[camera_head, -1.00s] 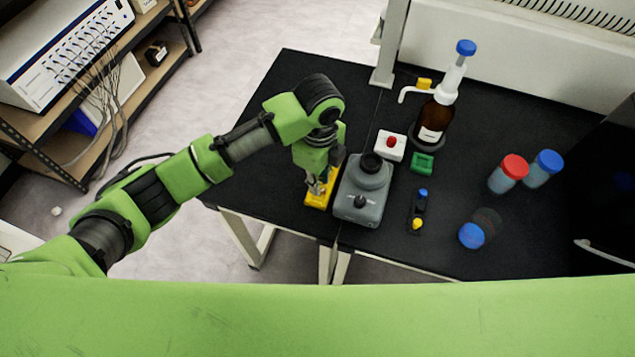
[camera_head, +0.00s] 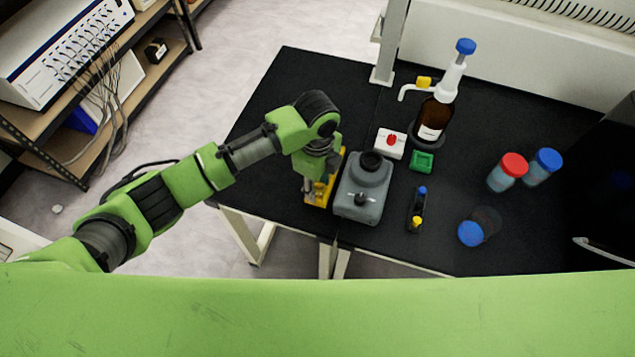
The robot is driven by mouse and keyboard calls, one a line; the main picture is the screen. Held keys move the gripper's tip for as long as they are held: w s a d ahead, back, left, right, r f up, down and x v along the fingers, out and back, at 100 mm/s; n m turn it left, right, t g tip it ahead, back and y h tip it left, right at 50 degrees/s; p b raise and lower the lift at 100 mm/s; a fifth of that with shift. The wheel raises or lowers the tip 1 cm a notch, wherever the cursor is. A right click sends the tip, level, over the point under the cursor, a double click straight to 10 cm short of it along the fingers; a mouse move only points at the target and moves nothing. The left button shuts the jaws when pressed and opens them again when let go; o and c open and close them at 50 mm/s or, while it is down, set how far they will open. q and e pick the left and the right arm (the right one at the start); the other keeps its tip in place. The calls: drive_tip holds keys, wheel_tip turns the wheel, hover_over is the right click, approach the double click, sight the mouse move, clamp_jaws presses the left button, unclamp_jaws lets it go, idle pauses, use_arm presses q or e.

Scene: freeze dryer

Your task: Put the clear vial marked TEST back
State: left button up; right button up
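My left gripper (camera_head: 312,192) points down at a yellow rack (camera_head: 338,166) on the black table, left of the grey mixer. The gripper and wrist cover much of the rack, and the fingers are too small and dark to tell whether they are open or shut. I cannot make out a clear vial marked TEST; anything between the fingers or in the covered part of the rack is hidden. My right gripper is not in view.
The grey mixer (camera_head: 361,195) stands close right of the gripper. The table's far left is clear.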

sight(318, 184)
use_arm(q)
drive_tip(key=shift+r, duration=0.3)
wheel_tip(318, 184, up, 12)
drive_tip(key=b, duration=0.1)
drive_tip(key=shift+f, duration=0.15)
idle(0.5)
